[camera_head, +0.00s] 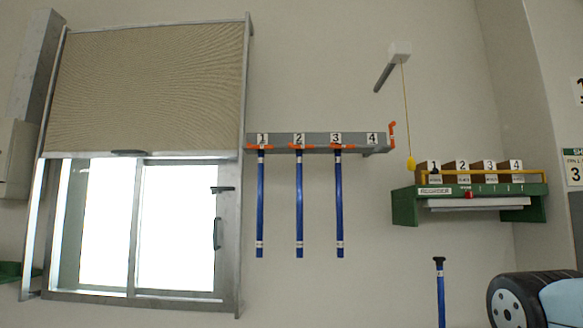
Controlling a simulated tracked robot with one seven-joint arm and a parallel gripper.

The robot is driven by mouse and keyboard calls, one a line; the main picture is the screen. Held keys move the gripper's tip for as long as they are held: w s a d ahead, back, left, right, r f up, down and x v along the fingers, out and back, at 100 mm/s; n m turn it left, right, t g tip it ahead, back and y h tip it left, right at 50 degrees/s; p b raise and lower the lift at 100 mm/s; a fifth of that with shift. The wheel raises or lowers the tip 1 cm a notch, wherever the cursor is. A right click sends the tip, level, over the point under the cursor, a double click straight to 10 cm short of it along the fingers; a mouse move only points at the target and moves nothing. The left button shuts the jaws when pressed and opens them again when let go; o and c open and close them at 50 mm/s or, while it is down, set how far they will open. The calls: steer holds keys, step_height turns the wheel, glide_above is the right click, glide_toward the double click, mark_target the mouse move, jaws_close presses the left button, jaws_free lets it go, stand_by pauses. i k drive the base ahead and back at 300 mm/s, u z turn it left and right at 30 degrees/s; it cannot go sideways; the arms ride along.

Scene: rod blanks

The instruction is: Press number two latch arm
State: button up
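A grey rack (320,139) is fixed to the wall, with number labels 1 to 4 along its front. The number two latch arm (299,147) is a small orange piece under label 2, lying level across the top of a blue rod (299,205) that hangs straight down. Similar orange latch arms lie level at number one (262,147) and number three (336,147), each with a blue rod hanging below. At the right end, by label 4, an orange arm (392,133) stands upright and no rod hangs there. My gripper is not in view.
A separate blue rod with a black top (440,290) stands upright at lower right. A green shelf (405,206) holds numbered brown boxes. A yellow pull cord (407,110) hangs above it. A window with a blind (145,90) is at left. A dark tyre (510,300) is at bottom right.

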mark_target(290, 146)
steer(key=u, duration=1.4)
steer(key=i, duration=0.1)
steer(key=z, duration=2.75)
steer(key=k, duration=1.4)
steer(key=u, duration=1.45)
steer(key=i, duration=1)
steer(key=z, duration=0.05)
